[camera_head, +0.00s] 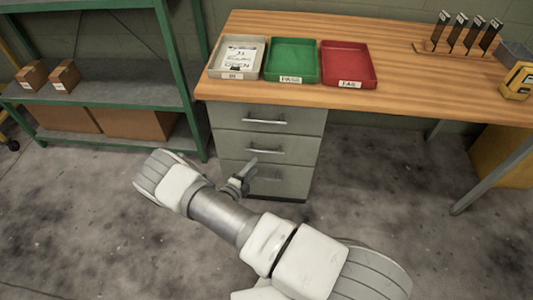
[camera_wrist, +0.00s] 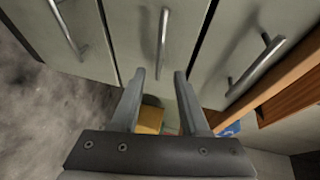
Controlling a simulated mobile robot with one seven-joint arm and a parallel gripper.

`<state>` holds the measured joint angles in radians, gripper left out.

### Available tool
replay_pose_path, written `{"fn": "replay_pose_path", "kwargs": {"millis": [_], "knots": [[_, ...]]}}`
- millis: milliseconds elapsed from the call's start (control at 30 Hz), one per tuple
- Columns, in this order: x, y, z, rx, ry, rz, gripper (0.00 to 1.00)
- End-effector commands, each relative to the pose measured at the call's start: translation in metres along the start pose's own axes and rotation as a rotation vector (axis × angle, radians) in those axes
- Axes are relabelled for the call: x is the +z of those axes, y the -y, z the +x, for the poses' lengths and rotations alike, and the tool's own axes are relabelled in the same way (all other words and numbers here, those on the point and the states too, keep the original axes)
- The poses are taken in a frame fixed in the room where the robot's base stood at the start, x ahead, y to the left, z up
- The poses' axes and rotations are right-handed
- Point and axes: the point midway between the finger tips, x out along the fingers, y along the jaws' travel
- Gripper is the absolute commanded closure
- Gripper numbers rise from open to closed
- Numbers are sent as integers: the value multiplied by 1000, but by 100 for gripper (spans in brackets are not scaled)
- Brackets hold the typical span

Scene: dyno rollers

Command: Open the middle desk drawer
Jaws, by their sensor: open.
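The grey desk drawer unit has three stacked drawers, all closed. The middle drawer (camera_head: 230,146) has a silver bar handle (camera_head: 266,151). In the wrist view the middle drawer's handle (camera_wrist: 162,42) stands upright in the picture, just beyond my fingertips. My gripper (camera_head: 248,172) is in front of the drawer unit, low, and partly covers the bottom drawer. In the wrist view my gripper (camera_wrist: 160,75) is open and empty, with its two fingers spread apart below the middle handle in the picture. No contact with the handle shows.
The top drawer handle (camera_head: 264,121) and bottom drawer handle (camera_wrist: 68,30) are close by on either side. The wooden desktop (camera_head: 420,88) overhangs above, holding grey, green (camera_head: 292,60) and red trays. A green shelf rack (camera_head: 180,80) stands left. Floor in front is clear.

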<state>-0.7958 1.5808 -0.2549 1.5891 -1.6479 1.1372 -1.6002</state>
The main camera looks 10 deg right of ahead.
Motion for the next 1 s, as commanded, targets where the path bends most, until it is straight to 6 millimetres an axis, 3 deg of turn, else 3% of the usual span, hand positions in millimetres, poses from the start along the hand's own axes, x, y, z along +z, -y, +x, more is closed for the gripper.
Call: {"fn": "replay_pose_path", "kwargs": {"millis": [300, 500, 933, 1000], "knots": [[-1, -2, 70, 0, -4, 3, 55], [-1, -2, 96, 2, -2, 2, 55], [0, 0, 105, 1, -1, 1, 55], [0, 0, 105, 1, -1, 1, 68]]}}
